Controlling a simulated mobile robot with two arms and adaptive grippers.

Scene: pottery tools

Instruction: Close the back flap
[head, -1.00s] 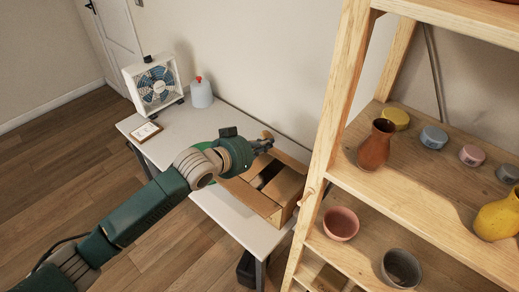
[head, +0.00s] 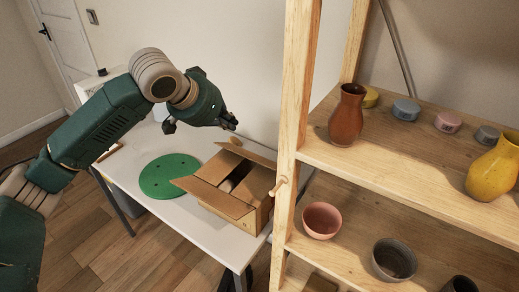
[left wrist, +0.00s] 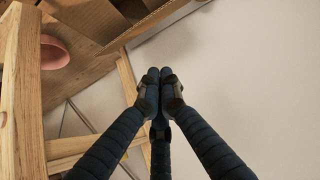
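A cardboard box (head: 238,215) stands on the white table, beside the wooden shelf. Its near-left flap (head: 212,197) sticks outward and its back flap (head: 247,154) stands up and open along the far edge. The box top is partly open, with a dark gap; the inside is hard to make out. My left gripper (head: 231,122) is above and behind the box, apart from the back flap. In the left wrist view its fingertips (left wrist: 160,75) meet with nothing between them, and part of the box (left wrist: 110,18) shows at the top. My right gripper is out of view.
A green disc (head: 168,176) lies on the table (head: 190,228) left of the box. The wooden shelf (head: 294,115) rises close on the right, holding a brown vase (head: 347,118), a pink bowl (head: 322,220) and other pottery. The wall is close behind the box.

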